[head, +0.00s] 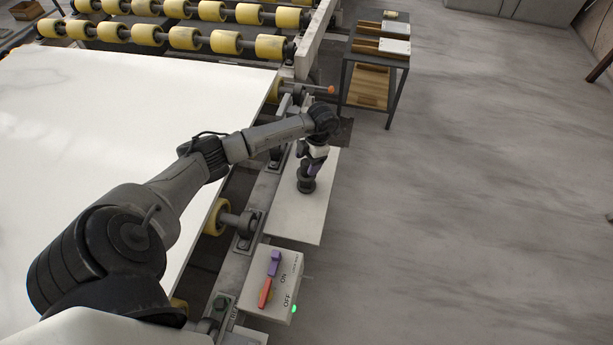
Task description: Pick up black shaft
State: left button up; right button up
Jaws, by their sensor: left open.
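My left arm reaches from the bottom left across the white slab, and its wrist bends down over a pale panel beside the conveyor frame. My left gripper (313,165) points down there and is open. A small dark round piece (306,185) shows right under it on the panel; it looks like the black shaft, but I cannot tell it clearly from the gripper. Whether the fingers touch it is too small to see. My right gripper is not in view.
The white slab (110,110) lies on yellow rollers (270,47) at the left. A switch box (273,283) with a red and purple lever is nearer on the frame. The pale panel (303,220) is mostly bare. A small table (375,62) stands behind; the right floor is clear.

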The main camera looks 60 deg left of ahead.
aim_at(306, 184)
pick_arm(q)
jog(key=shift+x, duration=1.45)
jog(key=shift+c, duration=0.4)
jog(key=shift+r, duration=0.1)
grip_shut()
